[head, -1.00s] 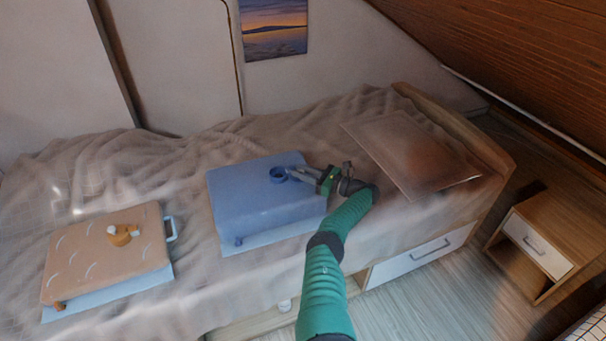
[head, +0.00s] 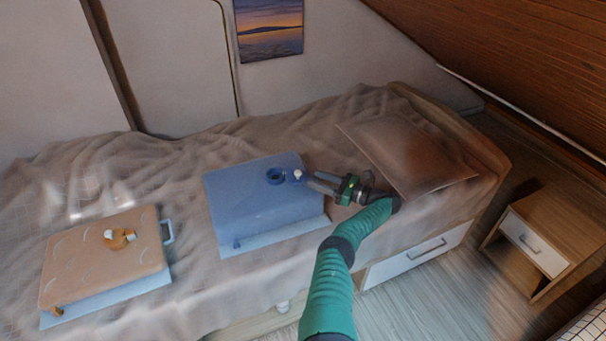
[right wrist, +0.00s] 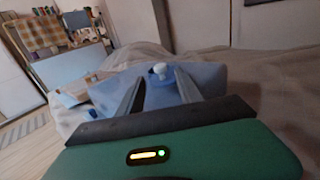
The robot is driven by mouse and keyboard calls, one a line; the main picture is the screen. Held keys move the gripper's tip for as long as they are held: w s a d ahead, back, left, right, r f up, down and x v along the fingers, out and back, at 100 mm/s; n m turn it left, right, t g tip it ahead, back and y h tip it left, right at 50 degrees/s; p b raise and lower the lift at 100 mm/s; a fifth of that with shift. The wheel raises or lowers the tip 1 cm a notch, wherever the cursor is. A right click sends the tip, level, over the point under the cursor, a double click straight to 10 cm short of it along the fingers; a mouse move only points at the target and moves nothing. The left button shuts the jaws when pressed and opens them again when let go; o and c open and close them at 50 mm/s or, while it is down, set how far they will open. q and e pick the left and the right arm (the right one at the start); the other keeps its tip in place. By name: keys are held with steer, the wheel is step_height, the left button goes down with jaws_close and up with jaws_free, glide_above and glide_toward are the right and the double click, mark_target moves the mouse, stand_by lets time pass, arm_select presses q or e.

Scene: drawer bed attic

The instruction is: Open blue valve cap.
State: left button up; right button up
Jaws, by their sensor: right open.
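A blue box-shaped body (head: 262,205) lies on the bed in the middle of the head view. On its top are a blue ring-shaped valve part (head: 276,176) and, just right of it, a small white knob (head: 297,175). My right gripper (head: 316,183) is open and empty, its fingers pointing left at the knob from a short distance. In the right wrist view the white knob (right wrist: 160,70) shows beyond and between the two open fingers (right wrist: 161,76). I cannot tell whether the cap is loose. My left gripper is not in view.
An orange box (head: 100,262) with an orange ring and white knob (head: 120,237) lies on the bed at left. A brown pillow (head: 410,155) lies behind my right gripper. The bedspread (head: 190,165) between the boxes is clear. A nightstand (head: 540,240) stands at right.

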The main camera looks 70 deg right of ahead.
steer(key=s+a, duration=0.1)
steer(key=s, duration=0.8)
